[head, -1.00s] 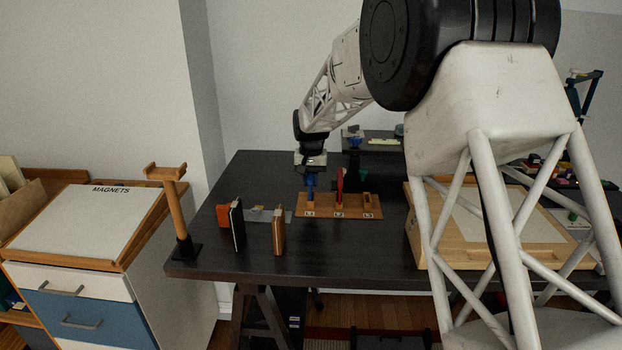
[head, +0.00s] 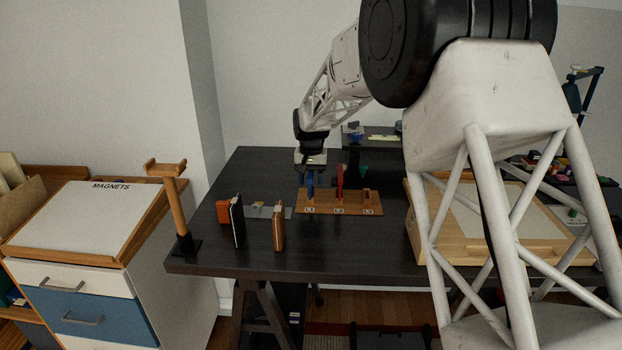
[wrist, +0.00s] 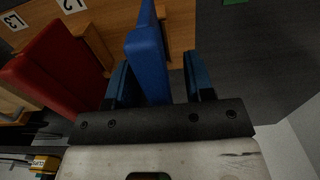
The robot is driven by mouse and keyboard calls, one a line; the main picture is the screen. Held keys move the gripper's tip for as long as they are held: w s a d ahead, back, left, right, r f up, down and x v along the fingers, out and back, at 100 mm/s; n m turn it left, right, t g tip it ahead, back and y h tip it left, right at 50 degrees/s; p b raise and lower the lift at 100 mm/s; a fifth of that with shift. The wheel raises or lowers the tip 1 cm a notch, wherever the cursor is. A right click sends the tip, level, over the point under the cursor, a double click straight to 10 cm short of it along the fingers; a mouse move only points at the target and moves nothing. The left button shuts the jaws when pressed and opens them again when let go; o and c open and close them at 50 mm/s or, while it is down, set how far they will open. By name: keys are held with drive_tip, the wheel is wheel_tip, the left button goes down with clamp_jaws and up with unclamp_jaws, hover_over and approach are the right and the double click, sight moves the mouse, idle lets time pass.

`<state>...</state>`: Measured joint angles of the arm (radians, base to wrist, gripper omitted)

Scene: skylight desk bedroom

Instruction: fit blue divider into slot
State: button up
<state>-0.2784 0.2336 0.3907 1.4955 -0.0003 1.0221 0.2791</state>
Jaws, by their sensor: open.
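The blue divider (head: 310,184) stands upright at the L1 position of the wooden slotted base (head: 356,209). In the wrist view the blue divider (wrist: 147,62) rises between my two fingers, with a visible gap to the right finger; on the left I cannot tell whether they touch. My gripper (head: 310,170) is open around its upper part and points down. The divider's foot is hidden in the wrist view, so I cannot tell how deep it sits. A red divider (head: 340,180) stands upright at L2; it also shows left in the wrist view (wrist: 55,65).
L3 has a wooden holder (head: 367,196) and no divider. Several upright books (head: 278,227) stand left of the base on the dark desk (head: 340,250). A wooden tray (head: 420,235) lies to the right, partly behind my arm. A wooden post (head: 177,210) stands at the left edge.

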drive_tip(key=shift+r, duration=0.1)
drive_tip(key=shift+r, duration=3.85)
drive_tip(key=shift+s+d, duration=0.1)
drive_tip(key=shift+s+d+r, duration=0.15)
drive_tip(key=s+d+r, duration=0.3)
drive_tip(key=s+d, duration=0.3)
drive_tip(key=s, duration=0.3)
drive_tip(key=s+d+r+t, duration=0.1)
drive_tip(key=s+d+r, duration=0.3)
drive_tip(key=s, duration=0.5)
drive_tip(key=s+d+r, duration=0.2)
drive_tip(key=s+d, duration=0.5)
drive_tip(key=s, duration=0.2)
drive_tip(key=s+d+f, duration=0.2)
drive_tip(key=s, duration=0.7)
drive_tip(key=s+d+f+t, duration=0.1)
drive_tip(key=s+d+f, duration=0.1)
drive_tip(key=s, duration=0.7)
drive_tip(key=s+d+f, duration=0.3)
drive_tip(key=s, duration=0.6)
drive_tip(key=shift+t, duration=0.3)
